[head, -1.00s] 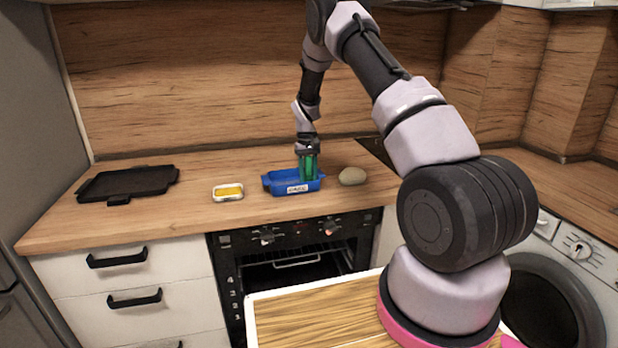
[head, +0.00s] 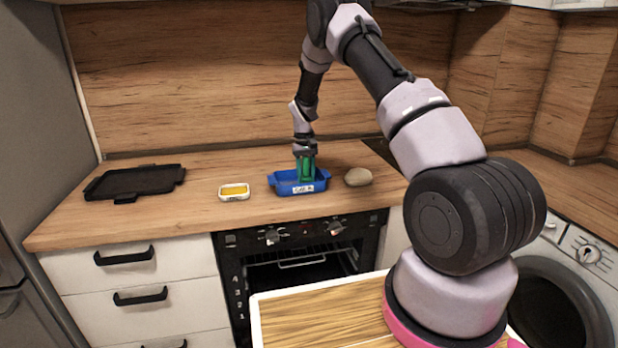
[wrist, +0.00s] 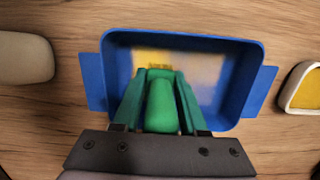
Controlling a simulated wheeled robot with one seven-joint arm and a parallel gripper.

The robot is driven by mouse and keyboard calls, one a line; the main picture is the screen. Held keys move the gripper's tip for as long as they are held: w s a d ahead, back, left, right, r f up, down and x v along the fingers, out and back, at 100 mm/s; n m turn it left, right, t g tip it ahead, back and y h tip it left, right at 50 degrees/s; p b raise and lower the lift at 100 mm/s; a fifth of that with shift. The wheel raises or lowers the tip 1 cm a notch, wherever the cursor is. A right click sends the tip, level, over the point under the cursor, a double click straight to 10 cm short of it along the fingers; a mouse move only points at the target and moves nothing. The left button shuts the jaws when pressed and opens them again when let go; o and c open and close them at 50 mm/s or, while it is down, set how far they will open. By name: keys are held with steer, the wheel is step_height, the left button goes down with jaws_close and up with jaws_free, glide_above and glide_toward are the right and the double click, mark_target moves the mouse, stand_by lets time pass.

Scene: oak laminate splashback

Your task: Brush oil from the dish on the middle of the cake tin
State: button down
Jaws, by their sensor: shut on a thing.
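The cake tin (head: 283,187) is a blue rectangular tin with handles and a pale front label, standing on the counter. It also shows in the wrist view (wrist: 259,60). My gripper (wrist: 160,74) is shut on the green handle of the brush (wrist: 162,105). In the head view my gripper (head: 305,176) points down into the tin, close to its middle. The brush tip is over the tin floor, beside a yellowish patch; whether it touches is unclear. The dish (head: 234,197) is small and white with yellow oil, left of the tin; in the wrist view it (wrist: 287,100) is at the right edge.
A smooth beige-grey roundish object (head: 358,177) sits close to the right of the tin. A black flat tray (head: 135,182) lies at the left of the counter (head: 75,228). The oven (head: 300,262) is below the front edge. Counter between tray and dish is clear.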

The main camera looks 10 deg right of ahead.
steer(key=shift+a, duration=0.4)
steer(key=shift+a, duration=0.85)
steer(key=shift+a, duration=0.15)
steer(key=shift+a, duration=0.75)
steer(key=shift+a, duration=0.1)
steer(key=shift+s+a, duration=0.1)
steer(key=shift+a, duration=0.75)
steer(key=shift+a, duration=0.15)
steer(key=shift+a, duration=0.85)
